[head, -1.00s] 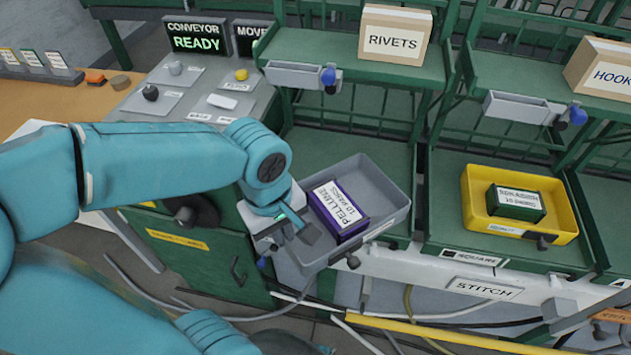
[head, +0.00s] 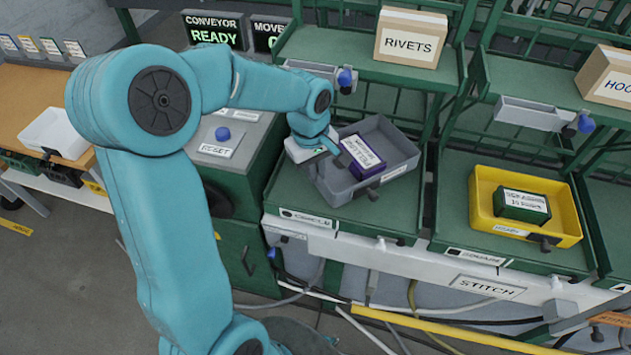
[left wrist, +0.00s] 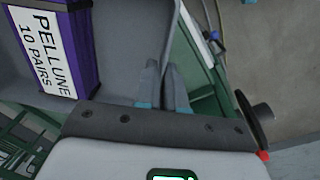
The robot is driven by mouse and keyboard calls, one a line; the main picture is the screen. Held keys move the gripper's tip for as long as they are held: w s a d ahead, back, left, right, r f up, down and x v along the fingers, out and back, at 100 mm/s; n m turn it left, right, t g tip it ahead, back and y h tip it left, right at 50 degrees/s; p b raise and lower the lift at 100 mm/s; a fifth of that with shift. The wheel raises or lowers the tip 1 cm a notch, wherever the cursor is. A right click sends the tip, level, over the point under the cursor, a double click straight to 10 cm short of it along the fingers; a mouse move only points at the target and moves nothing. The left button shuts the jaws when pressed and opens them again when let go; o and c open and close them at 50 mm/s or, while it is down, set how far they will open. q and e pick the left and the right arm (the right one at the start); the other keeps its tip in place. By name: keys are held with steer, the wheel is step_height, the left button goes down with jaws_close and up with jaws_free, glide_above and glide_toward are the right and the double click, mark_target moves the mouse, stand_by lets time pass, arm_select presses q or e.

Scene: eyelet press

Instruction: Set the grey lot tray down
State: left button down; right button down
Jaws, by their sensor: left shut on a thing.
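The grey lot tray (head: 396,136) is over the left green bay of the rack in the head view, turned at an angle. It holds a purple box (head: 362,170) labelled PELLUNE. My left gripper (head: 318,160) is shut on the tray's left wall. In the left wrist view, the fingers (left wrist: 163,88) pinch the wall, with the tray's inside (left wrist: 122,50) and the purple box (left wrist: 58,45) at left. I cannot tell whether the tray's underside touches the bay. My right gripper is not in view.
The left bay's deck (head: 385,218) is bare in front of the tray. A yellow tray (head: 482,222) with a green box (head: 522,205) stands in the bay to the right. A shelf with a RIVETS box (head: 410,37) overhangs behind. A white tray (head: 58,131) sits far left.

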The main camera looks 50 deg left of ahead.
arm_select(q)
step_height(320, 180, down, 4)
steer(key=shift+f, duration=0.15)
steer(key=shift+w+a+f, duration=0.15)
steer(key=shift+w+f, duration=0.1)
steer(key=shift+f, duration=0.2)
steer(key=shift+f, duration=0.2)
steer(key=c, duration=1.2)
jaws_free()
steer(key=shift+s, duration=0.1)
steer(key=shift+c, duration=0.2)
